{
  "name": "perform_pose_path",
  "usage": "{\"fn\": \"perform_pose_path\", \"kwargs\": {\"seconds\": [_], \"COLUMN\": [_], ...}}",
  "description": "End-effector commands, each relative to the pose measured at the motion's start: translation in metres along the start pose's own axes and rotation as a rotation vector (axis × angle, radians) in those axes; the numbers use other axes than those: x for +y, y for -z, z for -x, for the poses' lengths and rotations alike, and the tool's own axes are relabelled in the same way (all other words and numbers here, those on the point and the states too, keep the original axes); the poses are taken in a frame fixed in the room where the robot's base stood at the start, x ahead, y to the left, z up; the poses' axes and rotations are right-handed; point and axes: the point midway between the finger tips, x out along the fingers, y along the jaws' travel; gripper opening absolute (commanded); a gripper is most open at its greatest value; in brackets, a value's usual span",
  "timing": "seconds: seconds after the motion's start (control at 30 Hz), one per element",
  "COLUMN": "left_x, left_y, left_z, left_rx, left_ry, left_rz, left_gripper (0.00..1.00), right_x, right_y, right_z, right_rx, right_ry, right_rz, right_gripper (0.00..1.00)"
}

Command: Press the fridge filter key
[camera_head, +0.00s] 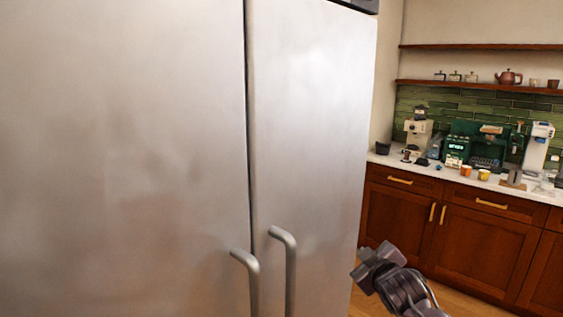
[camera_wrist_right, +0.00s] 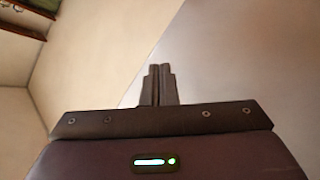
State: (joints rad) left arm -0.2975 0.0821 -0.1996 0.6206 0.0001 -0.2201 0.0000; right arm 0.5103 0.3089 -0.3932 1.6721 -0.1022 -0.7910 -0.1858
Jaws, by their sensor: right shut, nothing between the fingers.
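A large stainless steel fridge (camera_head: 140,150) with two doors fills the left and middle of the head view. Its two curved handles (camera_head: 289,262) stand side by side at the lower middle. A dark strip (camera_head: 362,4) shows at the top right edge of the fridge, cut off by the frame; I cannot make out a filter key on it. My right gripper (camera_head: 364,272) is at the lower right of the head view, right of the handles. In the wrist view its fingers (camera_wrist_right: 158,85) are together and empty, with a pale grey surface beyond them. My left gripper is not in view.
A wooden cabinet (camera_head: 400,215) with a white counter stands at the right, behind the fridge. Coffee machines (camera_head: 478,143) and cups sit on the counter. Shelves (camera_head: 480,87) hang above. Wooden floor shows below my right arm.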

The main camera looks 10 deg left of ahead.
Motion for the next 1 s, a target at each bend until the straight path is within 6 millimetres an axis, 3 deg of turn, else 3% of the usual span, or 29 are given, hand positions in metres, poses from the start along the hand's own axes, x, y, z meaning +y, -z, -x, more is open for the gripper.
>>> {"fn": "perform_pose_path", "kwargs": {"seconds": [0.03,0.1,0.57,0.77,1.0], "left_x": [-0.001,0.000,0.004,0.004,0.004], "left_y": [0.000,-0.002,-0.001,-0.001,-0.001], "left_z": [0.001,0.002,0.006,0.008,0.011], "left_rx": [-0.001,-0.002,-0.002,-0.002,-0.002], "left_ry": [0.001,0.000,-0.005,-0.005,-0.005], "left_rz": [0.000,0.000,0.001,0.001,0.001], "left_gripper": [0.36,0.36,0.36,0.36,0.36], "right_x": [0.016,0.032,0.117,0.148,0.184], "right_y": [0.023,0.047,0.186,0.245,0.322], "right_z": [0.005,0.012,0.076,0.118,0.191], "right_rx": [0.036,0.074,0.289,0.379,0.499], "right_ry": [-0.024,-0.050,-0.221,-0.310,-0.451], "right_rz": [0.028,0.061,0.264,0.363,0.510], "right_gripper": [0.00,0.00,0.00,0.00,0.00]}}
